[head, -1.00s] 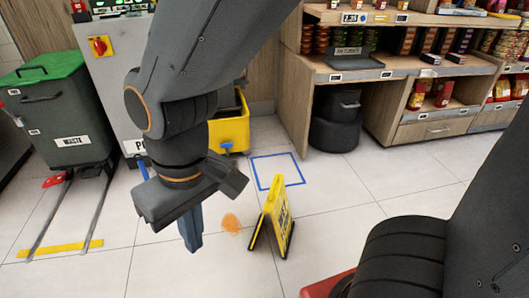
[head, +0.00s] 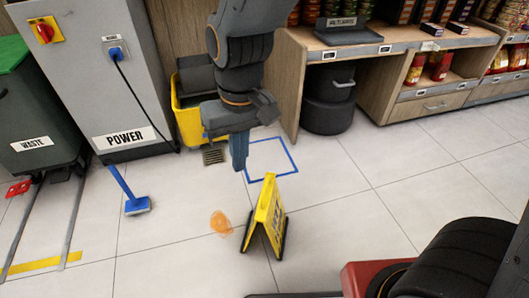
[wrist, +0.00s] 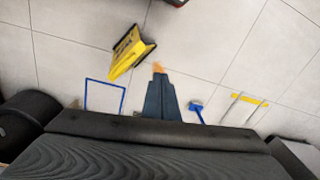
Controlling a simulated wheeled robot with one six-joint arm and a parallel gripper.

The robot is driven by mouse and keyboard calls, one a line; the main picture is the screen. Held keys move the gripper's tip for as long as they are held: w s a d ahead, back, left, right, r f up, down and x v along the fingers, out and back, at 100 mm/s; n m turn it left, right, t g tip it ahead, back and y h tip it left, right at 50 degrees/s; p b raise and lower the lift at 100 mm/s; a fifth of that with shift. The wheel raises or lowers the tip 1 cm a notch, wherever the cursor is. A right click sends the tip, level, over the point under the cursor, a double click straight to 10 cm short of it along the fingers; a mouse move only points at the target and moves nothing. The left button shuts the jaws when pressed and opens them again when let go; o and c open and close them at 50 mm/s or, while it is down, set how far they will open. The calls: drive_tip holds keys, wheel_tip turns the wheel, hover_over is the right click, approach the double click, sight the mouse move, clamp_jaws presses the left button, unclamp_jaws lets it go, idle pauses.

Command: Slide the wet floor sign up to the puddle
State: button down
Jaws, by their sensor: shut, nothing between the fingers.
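The yellow wet floor sign (head: 265,215) stands upright as an A-frame on the tiles. It also shows in the wrist view (wrist: 130,52). The orange puddle (head: 221,223) lies on the floor just left of the sign, with a small gap between them. In the wrist view the puddle (wrist: 157,68) is partly hidden behind my fingertips. My gripper (head: 239,164) points down, shut and empty, above the floor behind the puddle and sign as the head view shows them. It also shows in the wrist view (wrist: 160,82).
A blue square outline (head: 290,155) is marked on the floor behind the sign. A yellow mop bucket (head: 187,124), grey power cabinet (head: 120,110) and waste bin (head: 40,135) stand behind.

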drive_tip(key=w+f+m+p, duration=0.25)
drive_tip(key=w+f, duration=0.75)
drive_tip(key=w, duration=0.6)
drive_tip(key=w+d+f+m, duration=0.1)
drive_tip(key=w+d+f, duration=0.1)
drive_tip(key=w+f, duration=0.5)
drive_tip(key=w+d+f+m, duration=0.2)
drive_tip(key=w+d+f, duration=0.1)
drive_tip(key=f, duration=0.8)
drive_tip(key=s+f+b, duration=0.2)
drive_tip(key=s+f, duration=0.1)
drive_tip(key=f, duration=0.7)
drive_tip(key=shift+s+f+h, duration=0.25)
drive_tip(key=shift+f+h, duration=0.1)
drive_tip(key=shift+h, duration=0.05)
drive_tip(key=shift+s, duration=0.15)
